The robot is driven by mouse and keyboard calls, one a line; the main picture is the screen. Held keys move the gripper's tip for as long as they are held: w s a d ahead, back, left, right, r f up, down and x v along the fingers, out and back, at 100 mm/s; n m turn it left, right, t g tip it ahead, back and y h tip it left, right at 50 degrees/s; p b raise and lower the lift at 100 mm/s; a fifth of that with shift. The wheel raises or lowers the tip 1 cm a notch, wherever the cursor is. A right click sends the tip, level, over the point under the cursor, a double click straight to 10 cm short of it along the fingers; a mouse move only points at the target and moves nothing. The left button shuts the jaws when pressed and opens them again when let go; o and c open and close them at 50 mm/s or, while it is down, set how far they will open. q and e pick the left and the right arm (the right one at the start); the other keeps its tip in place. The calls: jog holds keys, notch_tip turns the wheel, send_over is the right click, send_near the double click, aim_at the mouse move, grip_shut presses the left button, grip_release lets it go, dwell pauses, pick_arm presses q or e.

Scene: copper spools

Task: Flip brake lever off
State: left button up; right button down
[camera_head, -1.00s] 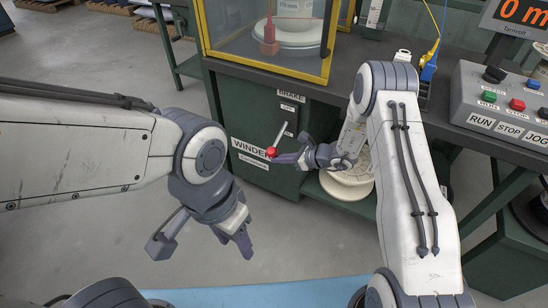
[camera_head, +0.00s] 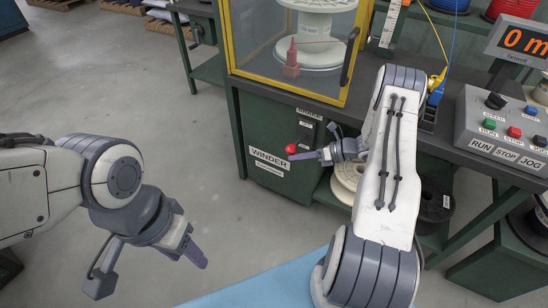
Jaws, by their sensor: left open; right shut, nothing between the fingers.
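The brake lever's red knob (camera_head: 290,149) shows in front of the green winder cabinet (camera_head: 255,125), just below and left of the dark lever plate (camera_head: 304,136) under the BRAKE label. The lever's shaft is hard to make out. My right gripper (camera_head: 308,156) is shut and empty. Its fingertips point left, just below and right of the knob; I cannot tell whether they touch it. My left gripper (camera_head: 148,268) is open and empty, low at the left over the floor, far from the lever.
A yellow-framed guard box (camera_head: 235,45) stands on the bench above the lever. A control box (camera_head: 505,130) with RUN, STOP and JOG labels is at the right. Spools (camera_head: 432,205) sit below the bench.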

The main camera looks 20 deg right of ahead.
jog(key=shift+w+d+r+p, duration=0.15)
jog(key=shift+r+p, duration=0.2)
jog(key=shift+r, duration=0.45)
jog(key=shift+d+r+p, duration=0.1)
jog(key=shift+r+p, duration=0.25)
jog(key=shift+r, duration=0.1)
jog(key=shift+w+r, duration=0.1)
notch_tip(320, 180, down, 3)
jog(key=s+a, duration=0.2)
jog(key=s, duration=0.1)
jog(key=w+d+v, duration=0.1)
jog(key=v, duration=0.8)
jog(key=shift+s+d, duration=0.25)
jog(key=shift+d, duration=0.05)
